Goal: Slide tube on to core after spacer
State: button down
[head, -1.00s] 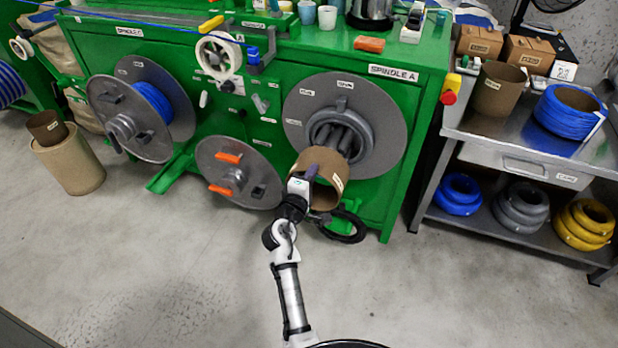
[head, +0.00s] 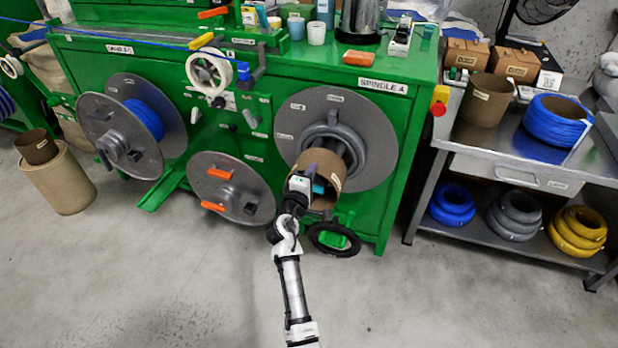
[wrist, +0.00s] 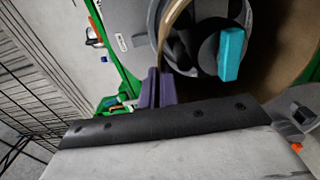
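The brown cardboard tube (head: 328,166) is in front of spindle A, its near opening facing me. My gripper (wrist: 155,88) has purple fingers pressed together at the tube's rim, which shows as a tan edge (wrist: 176,14) in the wrist view. The core (head: 350,150), a group of grey bars, shows partly behind the tube's upper right. The grey ring-shaped spacer (head: 362,150) sits around the core against the grey disc (head: 375,110). A teal block (wrist: 232,55) shows within the tube's opening. I cannot tell how far the core lies inside the tube.
The steel cart (head: 480,150) on the right holds another brown tube (head: 487,100) and cable coils. The floor in front is clear.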

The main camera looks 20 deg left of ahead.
aim_at(321, 154)
jog(key=shift+w+d+b, duration=0.1)
jog(key=shift+w+b, duration=0.6)
jog(key=shift+w, duration=2.15)
jog(key=shift+w+d+b, duration=0.1)
jog(key=shift+w+b, duration=0.3)
jog(key=shift+w, duration=0.55)
jog(key=shift+w, duration=0.2)
jog(key=shift+r, duration=0.2)
jog(key=shift+d+f+b, duration=0.15)
jog(key=shift+f+b, duration=0.5)
jog(key=shift+f, duration=0.05)
dwell(0.6)
jog(key=c, duration=1.6)
grip_release()
jog(key=shift+w+f, duration=0.1)
jog(key=shift+w, duration=0.05)
jog(key=o, duration=0.5)
jog(key=shift+s+a+f, duration=0.25)
jog(key=shift+a+f, duration=0.05)
jog(key=shift+f, duration=0.05)
jog(key=c, duration=0.3)
